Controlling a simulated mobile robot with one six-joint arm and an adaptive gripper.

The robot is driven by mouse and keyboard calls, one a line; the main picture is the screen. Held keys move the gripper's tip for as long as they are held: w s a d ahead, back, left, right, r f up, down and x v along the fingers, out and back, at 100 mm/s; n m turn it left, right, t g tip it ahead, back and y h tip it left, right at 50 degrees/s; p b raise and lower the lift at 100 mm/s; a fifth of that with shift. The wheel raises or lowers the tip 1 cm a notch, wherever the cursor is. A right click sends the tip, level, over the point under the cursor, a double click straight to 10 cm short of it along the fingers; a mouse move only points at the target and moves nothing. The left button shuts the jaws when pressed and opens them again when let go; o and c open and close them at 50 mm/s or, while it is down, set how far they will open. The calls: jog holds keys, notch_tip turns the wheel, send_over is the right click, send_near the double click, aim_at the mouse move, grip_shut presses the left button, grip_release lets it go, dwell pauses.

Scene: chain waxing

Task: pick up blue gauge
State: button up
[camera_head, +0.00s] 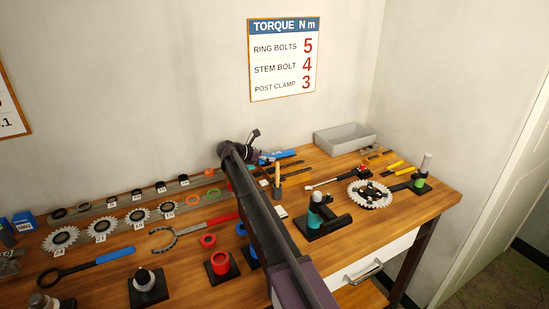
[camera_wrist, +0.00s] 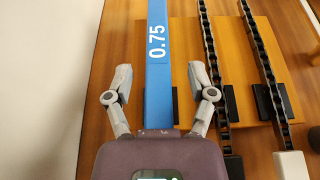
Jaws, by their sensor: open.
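The blue gauge (camera_wrist: 157,70) is a flat blue bar marked 0.75 in white. In the wrist view it runs from the top edge down between the two fingers of my gripper (camera_wrist: 160,92). The fingers are apart, one on each side of the bar, with a gap on both sides. Its lower end is hidden by the gripper body. In the head view the blue gauge (camera_head: 283,154) lies near the back of the bench, just right of my gripper (camera_head: 256,138). Whether the fingers are level with the bar or above it, I cannot tell.
Two dark chains (camera_wrist: 262,62) lie right of the gauge on black rests. A grey tray (camera_head: 345,139) stands at the back right of the wooden bench (camera_head: 420,205). A wooden-handled tool (camera_head: 277,176) stands upright near my arm. The wall rises close behind.

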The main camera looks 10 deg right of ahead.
jog(key=shift+c, duration=0.2)
grip_shut()
jog(key=shift+r, duration=0.1)
notch_tip(320, 180, up, 10)
jog(key=p, duration=1)
dwell(1.0)
